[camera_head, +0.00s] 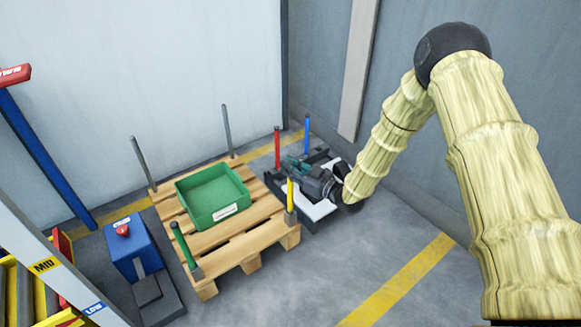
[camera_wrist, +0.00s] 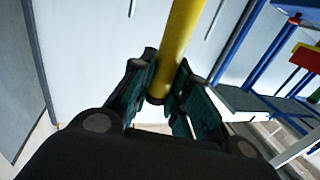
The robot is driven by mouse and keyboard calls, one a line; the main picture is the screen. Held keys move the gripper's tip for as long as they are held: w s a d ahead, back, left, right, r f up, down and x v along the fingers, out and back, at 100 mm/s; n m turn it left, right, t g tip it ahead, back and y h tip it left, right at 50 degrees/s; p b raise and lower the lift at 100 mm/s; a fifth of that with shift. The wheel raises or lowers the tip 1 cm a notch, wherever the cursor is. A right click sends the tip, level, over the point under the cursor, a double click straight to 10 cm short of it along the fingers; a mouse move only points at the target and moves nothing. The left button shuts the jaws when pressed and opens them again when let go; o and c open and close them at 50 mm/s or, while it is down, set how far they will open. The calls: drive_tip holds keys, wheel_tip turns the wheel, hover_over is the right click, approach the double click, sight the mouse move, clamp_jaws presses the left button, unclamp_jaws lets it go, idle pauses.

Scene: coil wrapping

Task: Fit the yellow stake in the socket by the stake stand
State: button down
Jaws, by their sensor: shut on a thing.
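The yellow stake (camera_head: 290,194) stands about upright at the pallet's right corner, beside the stake stand. Its lower end meets the grey socket (camera_head: 291,217) in the head view; I cannot tell how deep it sits. My gripper (camera_head: 297,166) is over the stand's near side, its teal fingers at the stake's top. In the wrist view the fingers are shut on the yellow stake (camera_wrist: 178,50), one end showing between them and the rest running out of the picture. The dark stake stand (camera_head: 309,223) is partly hidden by my gripper.
A red stake (camera_head: 277,148) and a blue stake (camera_head: 306,134) rise at the stand. The wooden pallet (camera_head: 250,243) carries a green bin (camera_head: 217,212), with a green stake (camera_head: 184,247) and two grey stakes at other corners. A blue box (camera_head: 132,246) stands left. Floor at the right front is clear.

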drive_tip(key=shift+f+b, duration=0.35)
drive_tip(key=shift+f, duration=0.55)
drive_tip(key=c, duration=1.3)
unclamp_jaws()
drive_tip(key=v, duration=1.2)
drive_tip(key=shift+r, duration=0.1)
